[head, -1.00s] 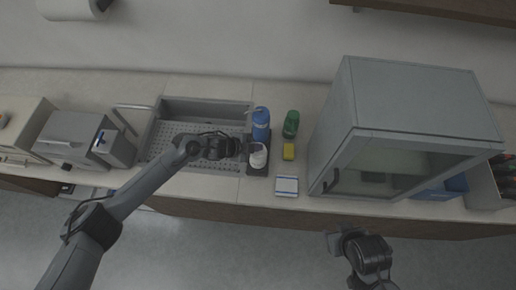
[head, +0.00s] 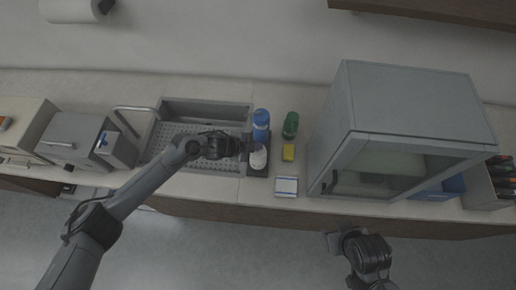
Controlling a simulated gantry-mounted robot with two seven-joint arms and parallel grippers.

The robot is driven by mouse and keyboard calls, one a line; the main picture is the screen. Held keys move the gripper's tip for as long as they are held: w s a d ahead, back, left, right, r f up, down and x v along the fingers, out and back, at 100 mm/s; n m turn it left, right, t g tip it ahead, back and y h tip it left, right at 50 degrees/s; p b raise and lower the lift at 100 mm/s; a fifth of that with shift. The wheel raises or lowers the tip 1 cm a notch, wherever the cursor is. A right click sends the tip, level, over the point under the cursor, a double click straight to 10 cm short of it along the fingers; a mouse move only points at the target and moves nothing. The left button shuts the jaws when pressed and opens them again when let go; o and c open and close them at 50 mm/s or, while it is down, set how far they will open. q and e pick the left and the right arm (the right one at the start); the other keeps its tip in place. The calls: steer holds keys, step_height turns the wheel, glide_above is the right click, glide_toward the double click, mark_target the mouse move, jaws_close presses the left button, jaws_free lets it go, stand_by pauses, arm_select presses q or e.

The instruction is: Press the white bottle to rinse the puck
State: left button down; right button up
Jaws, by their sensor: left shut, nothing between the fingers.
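The white bottle (head: 258,159) stands on a dark tray (head: 252,171) at the right edge of the sink (head: 205,109). My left gripper (head: 246,147) is shut and empty just left of the white bottle's top; whether it touches the bottle I cannot tell. I cannot make out the puck; the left gripper and wrist hide part of the sink. My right gripper (head: 333,243) is low in the picture, in front of the counter and away from the bottle; its jaws are too unclear to read.
A blue bottle (head: 261,122) stands behind the white one. A green bottle (head: 290,125), a yellow sponge (head: 288,152) and a blue-and-white pad (head: 286,187) are to the right. A large grey cabinet (head: 400,105) stands further right. A grey machine (head: 75,135) is left of the sink.

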mark_target(256, 153)
stand_by(0.3)
arm_select(q)
steer(key=shift+r+p, duration=0.55)
steer(key=shift+r, duration=0.05)
step_height(256, 153, up, 4)
steer(key=p, duration=0.3)
steer(key=shift+f, duration=0.1)
steer(key=shift+s+f, duration=0.1)
